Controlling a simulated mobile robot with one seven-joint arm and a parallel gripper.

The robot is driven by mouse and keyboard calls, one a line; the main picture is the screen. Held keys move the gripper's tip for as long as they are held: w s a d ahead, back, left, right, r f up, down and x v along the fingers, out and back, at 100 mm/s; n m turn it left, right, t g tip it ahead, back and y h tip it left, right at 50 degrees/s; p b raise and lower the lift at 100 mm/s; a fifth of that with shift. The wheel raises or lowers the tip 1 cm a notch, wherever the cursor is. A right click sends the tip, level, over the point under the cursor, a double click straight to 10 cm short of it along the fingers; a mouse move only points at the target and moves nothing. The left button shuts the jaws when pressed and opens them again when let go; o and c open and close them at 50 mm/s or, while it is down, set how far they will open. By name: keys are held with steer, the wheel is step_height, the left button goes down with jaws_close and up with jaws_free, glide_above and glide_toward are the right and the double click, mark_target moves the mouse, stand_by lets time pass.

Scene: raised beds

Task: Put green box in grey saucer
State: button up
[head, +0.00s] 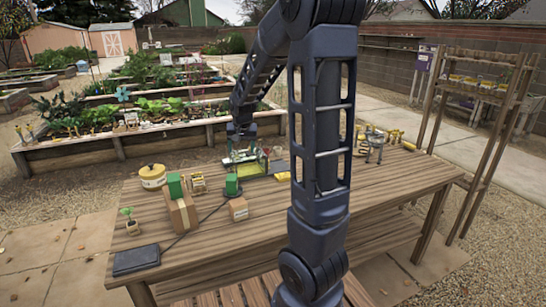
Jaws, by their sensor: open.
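Two green blocks show on the wooden table. One green box (175,185) sits on top of a brown cardboard carton at the left. The other green block (232,184) stands at the middle, with a small dark base under it. I cannot tell whether that base is the grey saucer, and no other saucer shows clearly. My gripper (241,152) is small in view, pointing down at the table's far side, beyond the middle green block. It is open, and no held object shows. My arm hides part of the table's right half.
A clear tray (246,167) lies under my gripper. The table's front middle (235,255) is free.

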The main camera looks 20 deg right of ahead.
steer(key=s+r+n, duration=0.1)
steer(key=s+r, duration=0.2)
steer(key=s, duration=0.7)
steer(key=s+d+r+n, duration=0.1)
steer(key=s+r, duration=0.2)
steer(key=s, duration=0.7)
steer(key=s+r+n, duration=0.1)
steer(key=s+r, duration=0.2)
steer(key=s, duration=0.7)
steer(key=shift+d+r+t, duration=0.2)
steer(key=shift+r+t, duration=0.05)
steer(key=shift+t, duration=0.05)
